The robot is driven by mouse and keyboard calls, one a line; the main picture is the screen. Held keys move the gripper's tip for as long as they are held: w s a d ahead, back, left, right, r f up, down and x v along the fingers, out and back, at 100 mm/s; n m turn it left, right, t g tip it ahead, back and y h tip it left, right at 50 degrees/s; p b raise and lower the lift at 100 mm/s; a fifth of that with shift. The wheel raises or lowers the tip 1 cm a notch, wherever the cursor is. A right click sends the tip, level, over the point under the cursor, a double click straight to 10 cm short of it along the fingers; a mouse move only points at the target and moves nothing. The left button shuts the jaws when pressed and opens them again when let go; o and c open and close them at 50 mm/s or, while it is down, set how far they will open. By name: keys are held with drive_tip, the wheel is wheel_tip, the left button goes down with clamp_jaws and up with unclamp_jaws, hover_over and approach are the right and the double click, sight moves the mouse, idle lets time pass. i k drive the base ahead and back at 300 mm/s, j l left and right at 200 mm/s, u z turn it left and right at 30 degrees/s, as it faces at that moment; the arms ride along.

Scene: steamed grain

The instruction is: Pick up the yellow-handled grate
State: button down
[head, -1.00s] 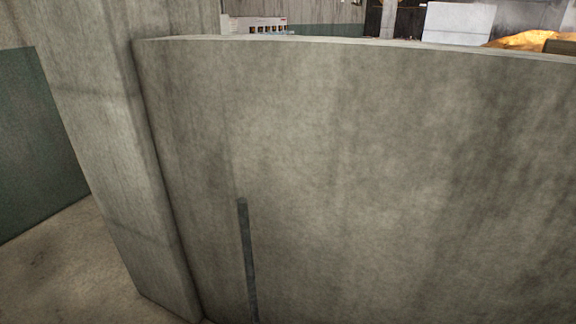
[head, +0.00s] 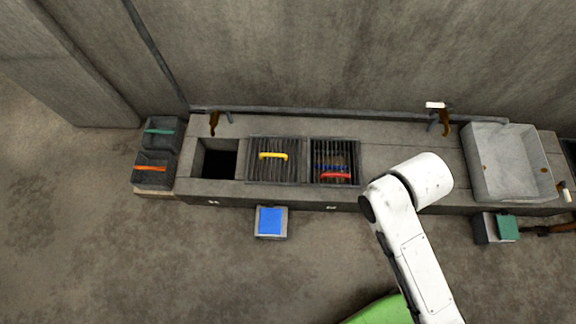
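The yellow-handled grate (head: 257,172) is a dark barred grate lying over an opening in the long grey bench, left of centre in the head view. Its yellow handle (head: 273,155) stands on top of the bars. My white arm (head: 413,250) rises from the lower right, right of the grate and apart from it. My gripper is not visible in the head view.
A red-handled grate (head: 347,172) adjoins on the right, an open dark pit (head: 215,160) on the left. A grey basin (head: 505,165) is at the bench's right. A blue-topped box (head: 270,221) stands on the floor in front. Two dark bins (head: 152,177) have teal and orange handles.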

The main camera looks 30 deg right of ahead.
sight(261, 156)
drive_tip(key=k, duration=0.15)
drive_tip(key=i+l+u, duration=0.35)
drive_tip(key=i, duration=0.15)
drive_tip(key=i+l+u, duration=0.35)
drive_tip(key=i, duration=0.15)
